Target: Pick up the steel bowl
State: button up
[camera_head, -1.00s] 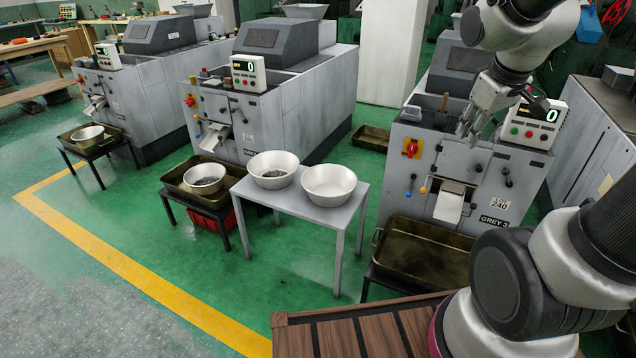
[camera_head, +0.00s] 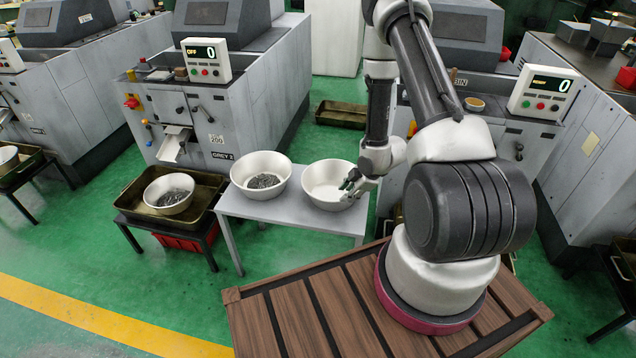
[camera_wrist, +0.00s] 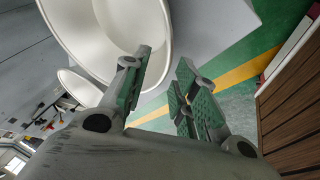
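An empty pale metal bowl (camera_head: 322,183) stands upright on the right of a small grey table (camera_head: 228,206). A second bowl (camera_head: 247,188) with dark metal pieces stands beside it on the left. My gripper (camera_head: 350,186) is at the right rim of the empty bowl, pointing down toward it. In the wrist view my gripper (camera_wrist: 166,92) is open, its two green-padded fingers apart. The near bowl (camera_wrist: 85,40) fills the upper left there, its rim close to the left finger. I cannot tell whether the rim lies between the fingers or whether they touch.
Another bowl (camera_head: 157,186) of metal pieces sits in a brown tray (camera_head: 205,184) on a low stand at left. Grey machines with displays (camera_head: 207,62) stand behind. My wooden-topped base deck is in front of the table. Green floor is open at lower left.

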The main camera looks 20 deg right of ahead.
aim_at(337, 203)
jog(key=x, duration=0.8)
jog(key=shift+a+f, duration=0.2)
jog(key=shift+f, duration=0.2)
grip_shut()
